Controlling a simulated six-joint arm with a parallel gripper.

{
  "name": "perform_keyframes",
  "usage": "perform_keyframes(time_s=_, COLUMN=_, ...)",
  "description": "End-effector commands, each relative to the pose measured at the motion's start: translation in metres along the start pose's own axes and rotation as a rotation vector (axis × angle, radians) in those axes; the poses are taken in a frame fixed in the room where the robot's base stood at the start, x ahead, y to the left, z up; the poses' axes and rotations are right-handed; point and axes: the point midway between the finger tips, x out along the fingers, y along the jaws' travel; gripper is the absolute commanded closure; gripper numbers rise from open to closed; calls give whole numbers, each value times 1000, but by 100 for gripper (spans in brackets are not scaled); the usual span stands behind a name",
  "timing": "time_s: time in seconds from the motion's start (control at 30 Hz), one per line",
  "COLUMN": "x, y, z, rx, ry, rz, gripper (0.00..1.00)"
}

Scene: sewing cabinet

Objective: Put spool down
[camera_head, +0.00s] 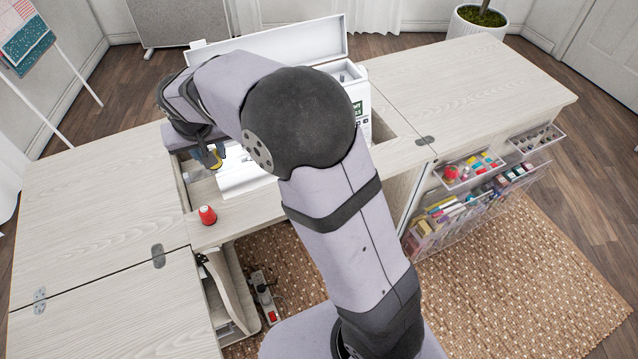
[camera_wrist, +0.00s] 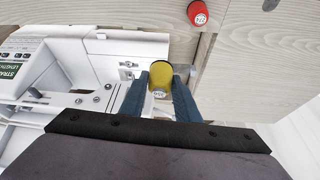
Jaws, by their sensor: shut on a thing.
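My gripper (camera_wrist: 160,92) is shut on a yellow spool (camera_wrist: 161,73), which sits between its two blue fingers in the wrist view. In the head view the yellow spool (camera_head: 215,158) shows as a small patch beside the white sewing machine, mostly hidden by my arm. The spool is held above the machine's recess; the exact height cannot be told.
The white sewing machine (camera_head: 355,75) with its raised lid (camera_head: 290,42) sits in the cabinet opening, partly behind my arm. Clear drawers (camera_head: 475,170) with colourful supplies are open at the right. The cabinet top left of the red spool is clear. Hinges (camera_head: 158,255) lie along the panel seams.

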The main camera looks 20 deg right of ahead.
Motion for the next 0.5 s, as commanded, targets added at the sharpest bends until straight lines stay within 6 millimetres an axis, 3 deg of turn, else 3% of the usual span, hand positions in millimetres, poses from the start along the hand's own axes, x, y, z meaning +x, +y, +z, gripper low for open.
perform_keyframes(time_s=0.5, x=6, y=57, z=54, rx=675, ry=-7, rz=285, gripper=92)
